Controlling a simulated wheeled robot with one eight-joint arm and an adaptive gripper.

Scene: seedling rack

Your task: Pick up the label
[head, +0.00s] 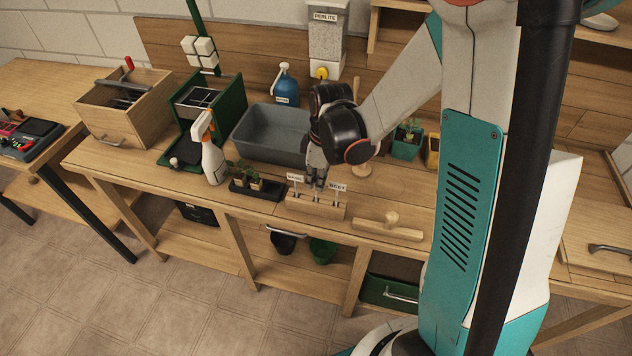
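A wooden label block (322,208) stands near the front edge of the bench. Two white labels stand upright in it: a left label (294,178), whose small text I cannot read surely, and a right label (338,187) that seems to read "BEET". My gripper (317,186) points down over the middle of the block, between these two labels. Its fingertips are close to the block's top. The fingers are dark and small here, so I cannot tell whether they are open or shut, or whether a thin label is between them.
A black tray with seedlings (257,191) and a white spray bottle (213,160) stand left of the block. A grey tub (268,137) is behind it. A wooden tamper (387,227) lies to the right. Green and yellow pots are at the back right.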

